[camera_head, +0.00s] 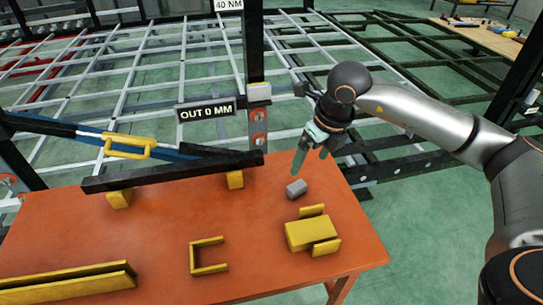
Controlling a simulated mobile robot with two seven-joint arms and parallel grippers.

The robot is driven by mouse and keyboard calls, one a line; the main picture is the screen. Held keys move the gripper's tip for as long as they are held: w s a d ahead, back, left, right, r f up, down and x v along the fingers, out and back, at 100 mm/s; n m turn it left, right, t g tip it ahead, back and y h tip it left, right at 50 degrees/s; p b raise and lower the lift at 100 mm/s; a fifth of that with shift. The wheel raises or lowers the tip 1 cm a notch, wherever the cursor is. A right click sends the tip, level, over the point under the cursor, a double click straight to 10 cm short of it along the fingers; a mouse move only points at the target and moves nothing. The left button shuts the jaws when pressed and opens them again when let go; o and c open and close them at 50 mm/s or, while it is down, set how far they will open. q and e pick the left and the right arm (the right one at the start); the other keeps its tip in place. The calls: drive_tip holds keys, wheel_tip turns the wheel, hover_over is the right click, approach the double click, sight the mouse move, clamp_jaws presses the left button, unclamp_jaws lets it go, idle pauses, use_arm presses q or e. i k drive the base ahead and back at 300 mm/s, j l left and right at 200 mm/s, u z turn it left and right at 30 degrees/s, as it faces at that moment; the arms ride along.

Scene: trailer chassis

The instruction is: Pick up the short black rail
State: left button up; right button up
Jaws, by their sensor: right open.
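A short black rail (175,172) lies across two yellow blocks, the left block (118,199) and the right block (235,180), along the back of the orange table (150,235). Its right end is near my right gripper. My right gripper (311,163) is open, with green fingers pointing down. It is to the right of the rail's end, apart from it, above the table's back right area, with nothing between its fingers. My left gripper is not in view.
A yellow fixture (312,233), a U-shaped yellow bracket (194,259) and a long yellow channel (65,285) are nearer the front. A black post (254,40) and blue bar (75,133) stand behind the rail.

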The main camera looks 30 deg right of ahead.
sight(144, 176)
drive_tip(key=u, duration=1.4)
drive_tip(key=z, duration=1.45)
drive_tip(key=i+j+u, duration=0.15)
drive_tip(key=u, duration=0.15)
drive_tip(key=i+j+u, duration=0.2)
drive_tip(key=u, duration=0.15)
drive_tip(key=j, duration=0.1)
